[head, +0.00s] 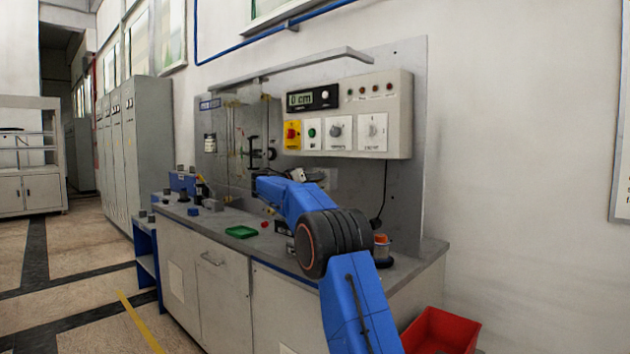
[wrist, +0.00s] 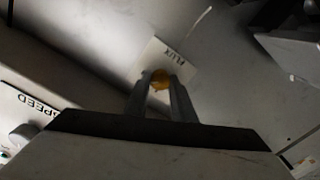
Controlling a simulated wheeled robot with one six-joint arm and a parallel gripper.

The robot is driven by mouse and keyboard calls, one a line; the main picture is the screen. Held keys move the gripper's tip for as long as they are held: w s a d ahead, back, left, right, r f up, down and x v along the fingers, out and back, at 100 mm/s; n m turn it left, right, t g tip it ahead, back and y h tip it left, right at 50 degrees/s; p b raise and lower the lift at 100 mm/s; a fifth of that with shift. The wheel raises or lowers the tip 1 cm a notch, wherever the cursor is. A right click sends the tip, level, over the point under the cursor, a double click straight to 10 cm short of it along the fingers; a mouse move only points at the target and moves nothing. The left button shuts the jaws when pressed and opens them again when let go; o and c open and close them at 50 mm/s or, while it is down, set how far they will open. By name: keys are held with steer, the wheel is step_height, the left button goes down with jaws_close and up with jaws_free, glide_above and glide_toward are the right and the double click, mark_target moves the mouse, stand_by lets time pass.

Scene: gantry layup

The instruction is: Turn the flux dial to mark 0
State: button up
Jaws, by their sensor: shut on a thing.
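The flux dial (wrist: 161,77) is a small orange-yellow knob on a pale plate (wrist: 172,56) lettered FLUX, seen in the wrist view. My gripper (wrist: 160,86) has its two fingers on either side of the dial, shut on it. The fingers hide part of the knob, and I cannot read any marks or tell where it points. In the head view my blue arm reaches over the bench towards the back panel, and I cannot make out the dial there.
In the wrist view a plate lettered SPEED (wrist: 28,103) lies at the left, with a pale knob (wrist: 22,135) near it. In the head view a control box (head: 400,95) hangs above the bench (head: 215,218). A green tray (head: 241,231) lies on the bench. A red bin (head: 440,325) stands at the right.

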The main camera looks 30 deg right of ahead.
steer(key=n, duration=2.3)
steer(key=shift+w+f+n, duration=0.1)
steer(key=shift+f+n, duration=0.2)
steer(key=shift+n, duration=0.1)
steer(key=o, duration=1.1)
steer(key=shift+a, duration=0.1)
steer(key=shift+c, duration=0.2)
steer(key=v, duration=1.7)
steer(key=shift+a, duration=0.15)
